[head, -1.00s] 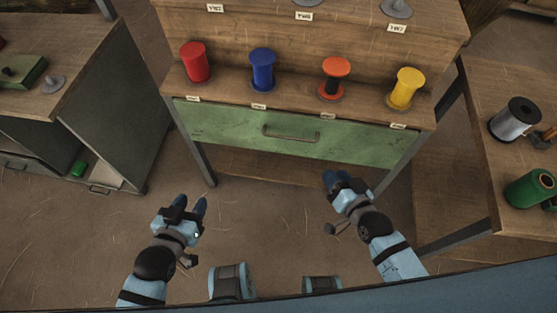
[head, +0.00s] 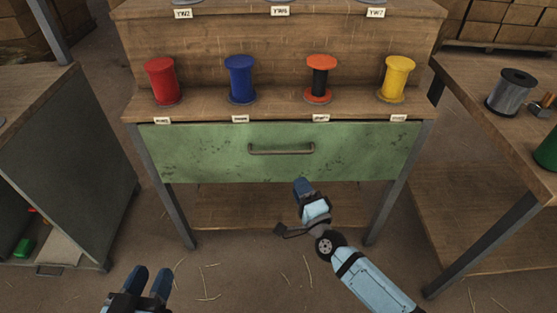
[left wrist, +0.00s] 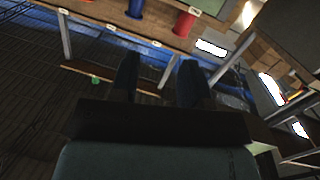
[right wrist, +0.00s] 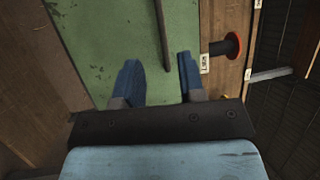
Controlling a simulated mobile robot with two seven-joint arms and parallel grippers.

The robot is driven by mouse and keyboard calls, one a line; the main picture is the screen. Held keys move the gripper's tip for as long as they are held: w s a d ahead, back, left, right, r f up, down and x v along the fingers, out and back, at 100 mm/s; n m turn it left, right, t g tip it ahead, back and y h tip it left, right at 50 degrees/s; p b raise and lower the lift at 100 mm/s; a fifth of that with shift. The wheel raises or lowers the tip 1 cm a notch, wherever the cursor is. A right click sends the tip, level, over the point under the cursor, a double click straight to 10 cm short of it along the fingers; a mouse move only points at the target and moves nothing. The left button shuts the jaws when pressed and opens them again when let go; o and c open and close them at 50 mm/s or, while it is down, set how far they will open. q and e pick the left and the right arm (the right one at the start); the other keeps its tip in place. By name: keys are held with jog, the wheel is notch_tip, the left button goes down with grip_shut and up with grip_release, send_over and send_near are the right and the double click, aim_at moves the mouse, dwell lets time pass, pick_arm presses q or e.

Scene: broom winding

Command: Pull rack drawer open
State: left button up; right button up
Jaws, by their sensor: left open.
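The rack drawer has a worn green front (head: 210,150) below the spool shelf, and it looks shut. Its bar handle (head: 281,150) sits in the middle of the front. My right gripper (head: 302,187) is just in front of and below the handle, pointing at the drawer. In the right wrist view its fingers (right wrist: 158,80) are apart with nothing between them, and the handle (right wrist: 162,35) lies ahead of the gap, not touching. My left gripper (head: 149,280) is open and empty at the lower left, well away from the drawer; its fingers (left wrist: 158,75) also show apart in the left wrist view.
Red (head: 162,80), blue (head: 240,79), orange-black (head: 319,80) and yellow (head: 396,78) spools stand on the shelf above the drawer. A grey cabinet (head: 80,165) stands left, a wooden table (head: 490,130) right. The floor in front is clear.

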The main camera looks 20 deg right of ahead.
aim_at(282, 152)
pick_arm(q)
jog(key=shift+w+d+r+t+h+b, duration=0.1)
jog(key=shift+d+r+t+h+b, duration=0.15)
jog(key=shift+r, duration=0.3)
jog(key=shift+s+d+r+t+h+b, duration=0.1)
jog(key=shift+d+r+t+h+b, duration=0.15)
jog(key=shift+r, duration=0.25)
jog(key=shift+w+d+r+t+h+b, duration=0.1)
jog(key=shift+r+t+h+b, duration=0.1)
jog(key=shift+r+b, duration=0.25)
pick_arm(e)
jog(key=shift+x, duration=6.3)
pick_arm(q)
jog(key=shift+r, duration=0.1)
pick_arm(e)
jog(key=shift+r, duration=0.1)
grip_shut()
